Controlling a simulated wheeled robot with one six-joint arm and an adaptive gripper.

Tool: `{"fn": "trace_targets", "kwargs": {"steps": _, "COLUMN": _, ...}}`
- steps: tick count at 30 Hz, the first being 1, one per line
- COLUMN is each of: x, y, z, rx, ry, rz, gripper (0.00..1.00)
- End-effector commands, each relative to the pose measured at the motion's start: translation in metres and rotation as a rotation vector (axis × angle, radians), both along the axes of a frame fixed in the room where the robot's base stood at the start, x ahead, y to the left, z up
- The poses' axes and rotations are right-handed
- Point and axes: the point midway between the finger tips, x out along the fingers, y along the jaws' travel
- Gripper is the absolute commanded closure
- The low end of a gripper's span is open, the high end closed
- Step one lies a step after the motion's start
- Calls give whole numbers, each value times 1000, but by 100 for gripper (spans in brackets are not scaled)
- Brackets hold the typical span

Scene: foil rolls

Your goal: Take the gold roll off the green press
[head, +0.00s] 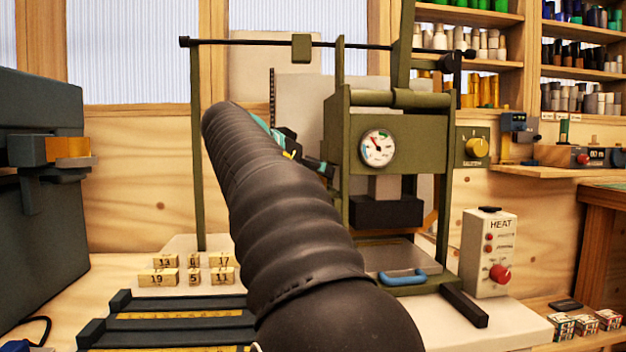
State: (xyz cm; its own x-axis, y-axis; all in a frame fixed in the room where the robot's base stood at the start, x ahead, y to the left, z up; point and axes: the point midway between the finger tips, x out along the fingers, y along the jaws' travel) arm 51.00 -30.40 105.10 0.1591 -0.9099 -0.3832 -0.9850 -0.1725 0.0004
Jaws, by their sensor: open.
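The green press (410,130) stands on the bench right of centre, with a round dial on its front. A thin dark bar (250,42) runs across its top and carries a small green block (301,48). I cannot make out a gold roll on the press; my arm hides part of its left side. A gold-orange strip (431,218) shows behind the press's right side. My gripper (322,168) is beside the left of the press head, mostly hidden behind my arm. Its dark fingers point right, and it is open. I see nothing between the fingers.
A white heat control box (490,250) stands right of the press. Numbered wooden blocks (190,268) and dark rails (180,305) lie front left. A grey machine (40,120) fills the left edge. Shelves (480,60) at the back right hold several rolls, some gold.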

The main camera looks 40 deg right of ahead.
Motion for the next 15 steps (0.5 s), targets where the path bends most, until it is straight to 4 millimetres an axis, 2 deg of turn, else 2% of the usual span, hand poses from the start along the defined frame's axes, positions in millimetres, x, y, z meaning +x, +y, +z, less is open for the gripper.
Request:
{"fn": "trace_targets", "kwargs": {"steps": 8, "x": 1, "y": -5, "z": -2, "rx": 0, "ry": 0, "rz": 1, "gripper": 29}}
{"fn": "trace_targets", "kwargs": {"steps": 9, "x": 1, "y": -5, "z": -2, "rx": 0, "ry": 0, "rz": 1, "gripper": 32}}
{"fn": "trace_targets", "kwargs": {"steps": 15, "x": 1, "y": -4, "z": -2, "rx": 0, "ry": 0, "rz": 1, "gripper": 81}}
